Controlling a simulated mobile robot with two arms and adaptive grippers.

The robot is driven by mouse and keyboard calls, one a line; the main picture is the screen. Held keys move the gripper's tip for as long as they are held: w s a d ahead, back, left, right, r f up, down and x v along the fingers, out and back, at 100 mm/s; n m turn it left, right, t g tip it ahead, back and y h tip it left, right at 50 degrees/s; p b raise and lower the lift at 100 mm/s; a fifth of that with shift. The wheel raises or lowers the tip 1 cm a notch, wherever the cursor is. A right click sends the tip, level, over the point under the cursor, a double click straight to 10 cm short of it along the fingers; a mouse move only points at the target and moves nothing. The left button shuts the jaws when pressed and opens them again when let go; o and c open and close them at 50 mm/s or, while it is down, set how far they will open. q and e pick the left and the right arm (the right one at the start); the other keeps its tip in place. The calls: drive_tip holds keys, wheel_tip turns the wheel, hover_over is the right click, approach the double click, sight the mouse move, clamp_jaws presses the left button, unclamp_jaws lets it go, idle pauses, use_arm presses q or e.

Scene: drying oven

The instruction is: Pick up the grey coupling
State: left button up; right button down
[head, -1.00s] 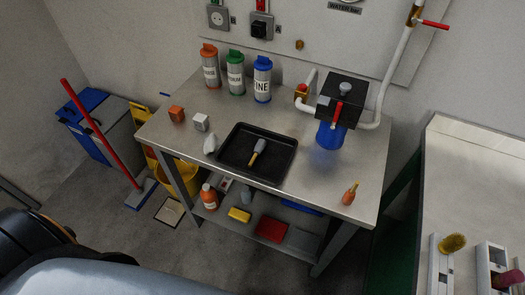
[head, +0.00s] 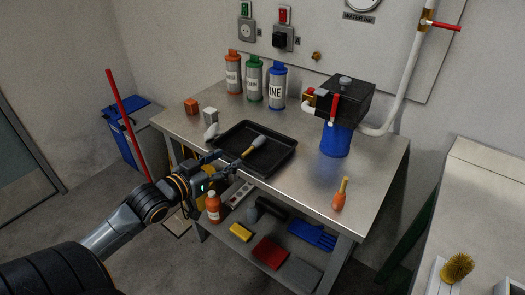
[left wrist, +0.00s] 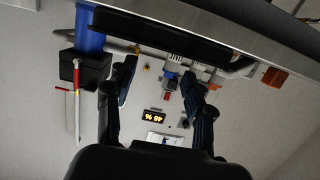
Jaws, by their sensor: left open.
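The grey coupling appears to be the small light-grey block (head: 210,115) near the left side of the steel table, next to an orange block (head: 191,106). My left gripper (head: 218,160) is at the table's front left edge, nearer to me than the grey block and apart from it. Its two fingers show spread and empty in the left wrist view (left wrist: 160,78). I cannot make out the grey block in that view. My right gripper is not in view.
A black tray (head: 282,164) holding a brush (head: 253,146) lies right of the gripper. A white object (head: 211,131) stands between gripper and block. Three labelled bottles (head: 254,82) stand behind. A blue pump (head: 336,139) and an orange-handled tool (head: 341,195) are further right.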

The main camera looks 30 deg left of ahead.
sight(254, 144)
use_arm(q)
drive_tip(key=x, duration=1.3)
drive_tip(key=shift+a+f, duration=0.15)
drive_tip(key=shift+f, duration=0.05)
clamp_jaws()
